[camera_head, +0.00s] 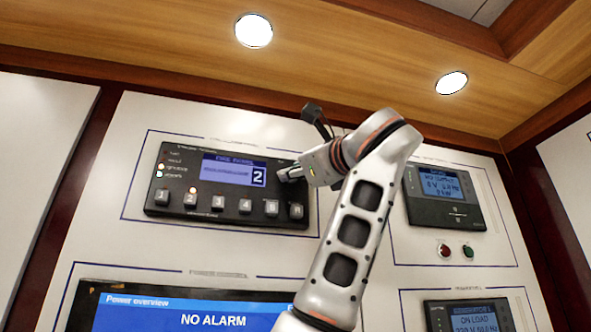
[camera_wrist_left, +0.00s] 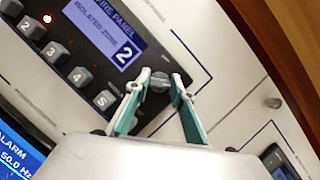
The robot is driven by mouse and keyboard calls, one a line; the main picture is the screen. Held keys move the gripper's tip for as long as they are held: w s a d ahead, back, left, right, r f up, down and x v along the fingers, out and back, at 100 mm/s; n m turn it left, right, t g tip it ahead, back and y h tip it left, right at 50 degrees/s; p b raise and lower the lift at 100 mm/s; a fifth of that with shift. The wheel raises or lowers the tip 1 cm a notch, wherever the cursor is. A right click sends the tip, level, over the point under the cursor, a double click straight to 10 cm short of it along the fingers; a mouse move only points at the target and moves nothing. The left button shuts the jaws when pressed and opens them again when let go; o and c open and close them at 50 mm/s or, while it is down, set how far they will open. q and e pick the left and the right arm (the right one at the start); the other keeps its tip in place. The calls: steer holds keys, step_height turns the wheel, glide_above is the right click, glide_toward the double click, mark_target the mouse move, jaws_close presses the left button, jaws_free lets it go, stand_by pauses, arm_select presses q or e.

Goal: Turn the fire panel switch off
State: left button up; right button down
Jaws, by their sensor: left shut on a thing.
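The fire panel (camera_head: 160,208) is a dark box on the white wall with a blue screen (camera_head: 231,170) reading FIRE PANEL and a large 2. A row of grey numbered keys runs along its bottom, with an orange light above key 2. In the left wrist view, the panel's round grey switch knob (camera_wrist_left: 158,83) sits beside the screen's 2. My left gripper (camera_head: 286,175) reaches the panel's right end; in the wrist view its teal-padded fingers (camera_wrist_left: 157,88) are closed on the knob from both sides. The knob is mostly hidden in the head view. My right gripper is out of view.
Below is a large screen (camera_head: 200,318) reading NO ALARM. To the right are another panel (camera_head: 470,213), a red button (camera_head: 444,250), a green button (camera_head: 467,251) and a lower generator panel (camera_head: 434,318). A wooden ceiling edge (camera_head: 330,75) runs above.

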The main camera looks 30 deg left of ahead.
arm_select(q)
steer(key=o, duration=1.1)
steer(key=shift+m, duration=0.3)
